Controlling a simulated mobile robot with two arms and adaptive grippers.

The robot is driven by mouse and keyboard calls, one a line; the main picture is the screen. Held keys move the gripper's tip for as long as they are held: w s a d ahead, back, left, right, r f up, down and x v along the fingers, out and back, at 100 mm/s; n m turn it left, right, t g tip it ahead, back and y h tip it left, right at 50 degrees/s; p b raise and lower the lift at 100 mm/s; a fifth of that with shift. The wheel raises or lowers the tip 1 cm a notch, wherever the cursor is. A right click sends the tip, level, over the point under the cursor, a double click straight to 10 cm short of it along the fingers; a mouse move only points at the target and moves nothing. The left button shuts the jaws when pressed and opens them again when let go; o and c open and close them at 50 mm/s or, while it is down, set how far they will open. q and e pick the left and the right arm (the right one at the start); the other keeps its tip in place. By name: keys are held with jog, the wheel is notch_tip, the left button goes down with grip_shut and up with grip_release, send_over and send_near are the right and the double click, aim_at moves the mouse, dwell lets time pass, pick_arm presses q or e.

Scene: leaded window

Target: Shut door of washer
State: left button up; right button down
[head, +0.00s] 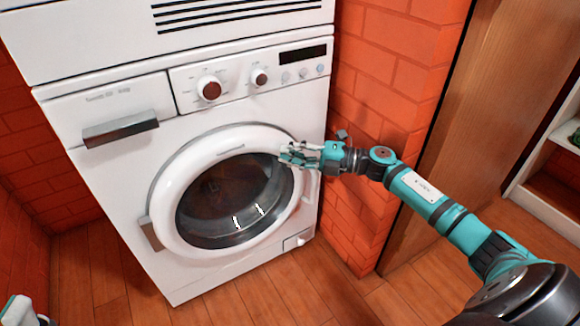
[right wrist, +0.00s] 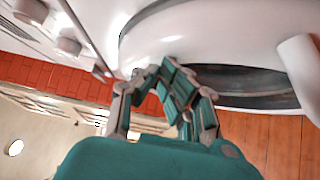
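The white washer (head: 110,180) stands against the brick wall. Its round door (head: 168,205) has a dark glass window and lies flat or nearly flat against the front; I cannot tell whether it is latched. A hinge shows on the door's left side and a pale handle (right wrist: 298,68) in the right wrist view. My right gripper (head: 285,153) is at the upper right rim of the door, touching or very close to it. In the right wrist view its fingertips (right wrist: 160,70) come together with nothing visible between them.
A drawer (head: 120,130) and a control panel with knobs (head: 210,89) are above the door. Brick wall (head: 375,95) and a wooden panel (head: 490,100) stand to the right, with white shelves beyond. The wooden floor (head: 245,305) in front is clear.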

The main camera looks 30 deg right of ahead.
jog(key=shift+w+d+r, duration=0.3)
jog(key=shift+d+r, duration=0.05)
jog(key=shift+r, duration=0.5)
notch_tip(320, 180, up, 8)
jog(key=shift+s+a+r, duration=0.25)
jog(key=shift+a, duration=0.1)
